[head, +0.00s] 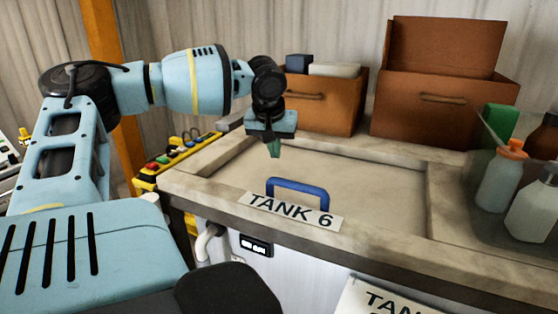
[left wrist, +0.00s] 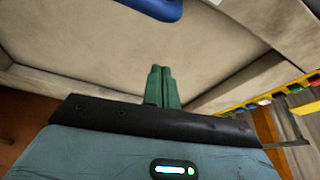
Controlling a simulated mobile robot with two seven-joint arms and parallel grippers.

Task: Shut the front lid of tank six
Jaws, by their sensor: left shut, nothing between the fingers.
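Tank six's front lid (head: 345,185) is a flat beige panel lying level in its frame, with no open gap that I can see. Its blue handle (head: 298,187) stands at the front edge, behind the label "TANK 6" (head: 290,213). The lid (left wrist: 130,45) and part of the blue handle (left wrist: 155,8) also show in the left wrist view. My left gripper (head: 274,152) is shut and empty, pointing down above the lid's back left part, behind the handle. Its green fingers (left wrist: 161,85) are together in the left wrist view. My right gripper is not in view.
Two brown boxes (head: 435,105) (head: 335,112) stand behind the lid. Bottles (head: 502,175) stand at the right. A yellow control panel (head: 180,160) with coloured buttons is at the left. The lid's top is clear.

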